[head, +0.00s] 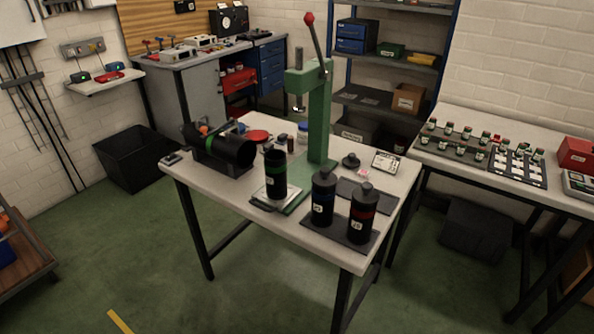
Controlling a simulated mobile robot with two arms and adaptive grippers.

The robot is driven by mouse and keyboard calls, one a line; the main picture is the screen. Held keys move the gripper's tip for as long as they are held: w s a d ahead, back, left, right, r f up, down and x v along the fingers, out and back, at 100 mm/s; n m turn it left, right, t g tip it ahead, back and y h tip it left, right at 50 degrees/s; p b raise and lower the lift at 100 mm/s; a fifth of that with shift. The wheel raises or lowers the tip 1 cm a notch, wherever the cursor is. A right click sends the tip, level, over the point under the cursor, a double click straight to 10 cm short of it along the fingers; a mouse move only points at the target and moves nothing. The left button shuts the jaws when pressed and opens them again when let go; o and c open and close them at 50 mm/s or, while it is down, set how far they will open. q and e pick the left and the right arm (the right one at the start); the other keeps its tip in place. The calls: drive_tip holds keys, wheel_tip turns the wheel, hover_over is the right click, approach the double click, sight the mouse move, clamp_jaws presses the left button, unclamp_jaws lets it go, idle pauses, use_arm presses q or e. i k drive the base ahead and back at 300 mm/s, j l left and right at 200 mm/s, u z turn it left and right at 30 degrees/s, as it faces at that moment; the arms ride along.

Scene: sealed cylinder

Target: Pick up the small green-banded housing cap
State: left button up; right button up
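I cannot tell for sure which thing is the small green-banded housing cap. Neither of my grippers is in view.
A side bench (570,147) at right holds several small green-marked parts. A black bin (128,157) stands on the floor at left. Floor before the table is clear.

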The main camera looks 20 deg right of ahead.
sight(351, 161)
drive_tip(key=i+j+z, duration=0.1)
drive_tip(key=j+z, duration=0.25)
drive_tip(key=i+j+z, duration=0.1)
drive_tip(key=z, duration=0.25)
